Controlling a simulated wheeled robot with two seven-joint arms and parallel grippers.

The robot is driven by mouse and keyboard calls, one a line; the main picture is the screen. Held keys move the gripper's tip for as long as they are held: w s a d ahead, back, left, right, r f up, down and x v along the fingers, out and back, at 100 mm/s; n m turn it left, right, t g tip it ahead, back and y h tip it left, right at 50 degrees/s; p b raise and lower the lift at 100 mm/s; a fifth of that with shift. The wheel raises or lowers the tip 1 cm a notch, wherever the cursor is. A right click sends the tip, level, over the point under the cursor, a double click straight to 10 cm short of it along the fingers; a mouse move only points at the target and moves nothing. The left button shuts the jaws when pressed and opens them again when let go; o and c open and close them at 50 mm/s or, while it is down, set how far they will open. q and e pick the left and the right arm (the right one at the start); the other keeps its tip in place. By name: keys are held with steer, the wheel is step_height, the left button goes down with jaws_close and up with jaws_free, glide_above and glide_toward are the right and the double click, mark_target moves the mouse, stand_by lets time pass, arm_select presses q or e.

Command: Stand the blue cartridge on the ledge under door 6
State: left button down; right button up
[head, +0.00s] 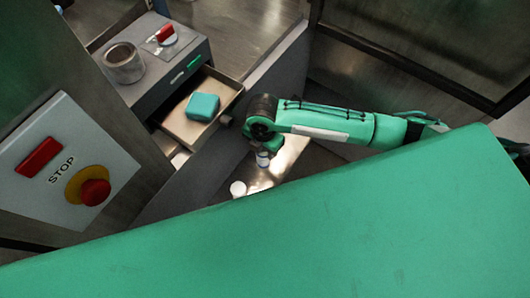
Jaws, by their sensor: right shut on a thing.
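My right gripper (264,148) is near the middle of the head view, right of the open drawer, pointing down and largely hidden by its own wrist. It is shut on a small white and blue piece (263,160), which looks like the blue cartridge. Only a small part of this piece shows below the fingers. I cannot tell whether it touches the surface beneath. I cannot make out door 6 or its ledge. My left gripper is not in view.
A grey unit (150,90) has an open drawer (178,128) holding a teal block (203,106). On top are a metal cup (123,63) and a red switch (165,33). A STOP panel (62,165) is at left.

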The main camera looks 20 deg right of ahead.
steer(key=shift+w+f, duration=0.15)
steer(key=shift+f, duration=2.4)
steer(key=shift+f, duration=0.1)
steer(key=o, duration=1.1)
step_height(320, 180, up, 12)
steer(key=shift+r, duration=0.15)
